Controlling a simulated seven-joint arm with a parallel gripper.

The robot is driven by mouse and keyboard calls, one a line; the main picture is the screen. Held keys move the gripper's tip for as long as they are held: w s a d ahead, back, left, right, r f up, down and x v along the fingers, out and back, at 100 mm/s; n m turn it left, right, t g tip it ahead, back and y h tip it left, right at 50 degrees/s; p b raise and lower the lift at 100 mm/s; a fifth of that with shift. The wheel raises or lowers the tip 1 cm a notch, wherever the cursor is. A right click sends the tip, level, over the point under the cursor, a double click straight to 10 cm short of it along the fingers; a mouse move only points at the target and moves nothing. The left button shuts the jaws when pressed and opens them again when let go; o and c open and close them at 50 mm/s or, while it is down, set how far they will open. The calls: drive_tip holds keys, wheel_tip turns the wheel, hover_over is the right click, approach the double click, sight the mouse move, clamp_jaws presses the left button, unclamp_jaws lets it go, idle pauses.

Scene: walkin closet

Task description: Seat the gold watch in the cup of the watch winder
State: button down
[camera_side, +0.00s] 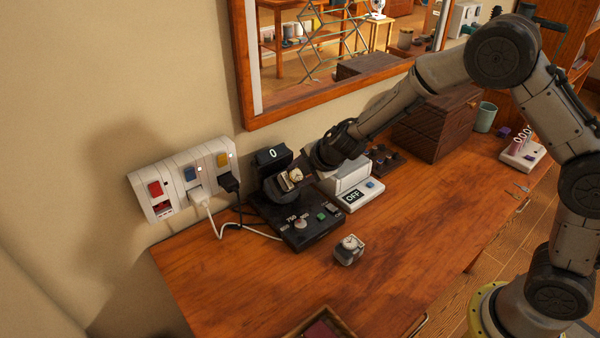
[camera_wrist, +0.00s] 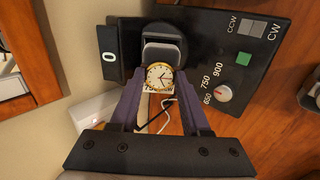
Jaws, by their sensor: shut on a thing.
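The gold watch (camera_side: 292,177) has a white dial and sits on a pale cushion. My gripper (camera_side: 300,178) is shut on it, at the winder's cup. In the wrist view the gold watch (camera_wrist: 160,76) lies between the two dark fingers of my gripper (camera_wrist: 161,96). The black watch winder (camera_side: 322,228) stands by the wall with a display reading 0. Its cup (camera_wrist: 162,38) is directly beyond the watch in the wrist view. My fingers partly hide the contact, so I cannot tell how far the watch is in the cup.
A second, silver-looking watch (camera_side: 348,249) stands on the wooden table (camera_side: 230,290) in front of the winder. A white device marked OFF (camera_side: 362,193) is right of the winder. A wall socket panel (camera_side: 180,178) with cables is at left. The table's front middle is mostly clear.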

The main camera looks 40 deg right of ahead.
sight(297, 174)
drive_tip(key=shift+x, duration=1.8)
idle(2.4)
drive_tip(key=shift+c, duration=1.4)
unclamp_jaws()
drive_tip(key=shift+r, duration=0.1)
drive_tip(key=v, duration=1.3)
drive_tip(key=shift+s+r, duration=0.2)
drive_tip(key=shift+s, duration=0.05)
